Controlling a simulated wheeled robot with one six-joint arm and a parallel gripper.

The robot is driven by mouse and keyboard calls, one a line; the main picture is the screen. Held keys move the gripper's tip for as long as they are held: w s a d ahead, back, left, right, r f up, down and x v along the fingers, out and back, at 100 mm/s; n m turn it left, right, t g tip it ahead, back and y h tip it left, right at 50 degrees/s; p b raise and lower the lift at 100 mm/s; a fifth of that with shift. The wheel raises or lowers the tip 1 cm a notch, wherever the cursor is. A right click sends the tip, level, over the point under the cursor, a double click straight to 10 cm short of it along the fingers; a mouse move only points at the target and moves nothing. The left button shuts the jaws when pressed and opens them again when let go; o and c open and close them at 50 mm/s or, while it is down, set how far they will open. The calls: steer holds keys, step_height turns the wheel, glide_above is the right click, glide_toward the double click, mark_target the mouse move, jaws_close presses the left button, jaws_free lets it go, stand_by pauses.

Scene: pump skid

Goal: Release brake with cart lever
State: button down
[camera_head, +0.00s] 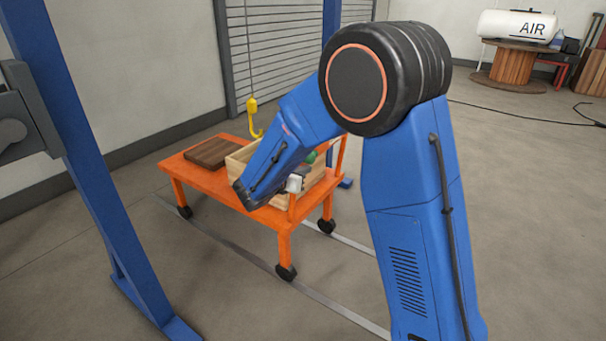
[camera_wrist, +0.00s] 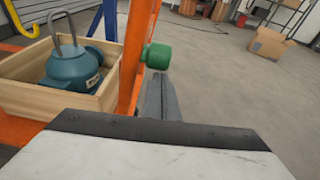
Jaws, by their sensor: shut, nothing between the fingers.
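The orange cart (camera_head: 187,166) stands on the floor on black casters, with rails beneath it. A green knob (camera_wrist: 157,56) shows in the wrist view beside an orange upright bar (camera_wrist: 132,55) of the cart; I take it as the lever's end. My gripper (camera_wrist: 160,88) is shut and empty, its grey fingers just below the knob in the picture. I cannot tell whether they touch it.
A wooden crate (camera_wrist: 57,104) on the cart holds a teal pump (camera_wrist: 75,66) with a grey lifting loop. A brown board (camera_head: 213,152) lies on the cart's left end. A yellow hook (camera_head: 253,117) hangs above.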

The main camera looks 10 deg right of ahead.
steer(key=shift+r, duration=0.1)
steer(key=shift+w+d+r+g+y, duration=0.1)
steer(key=shift+r+g+y, duration=0.4)
steer(key=shift+r, duration=0.3)
steer(key=shift+w+d+r+g+y, duration=0.1)
steer(key=shift+r+g+y, duration=0.4)
steer(key=shift+r, duration=0.25)
step_height(320, 180, up, 4)
steer(key=g+y, duration=0.1)
glide_above(308, 161)
steer(key=shift+w+d, duration=0.15)
steer(key=shift+w, duration=0.05)
steer(key=shift+w+d+r, duration=0.4)
steer(key=shift+d+r, duration=0.05)
steer(key=shift+r, duration=0.15)
steer(key=shift+w+d+r, duration=0.4)
steer(key=shift+r, duration=0.15)
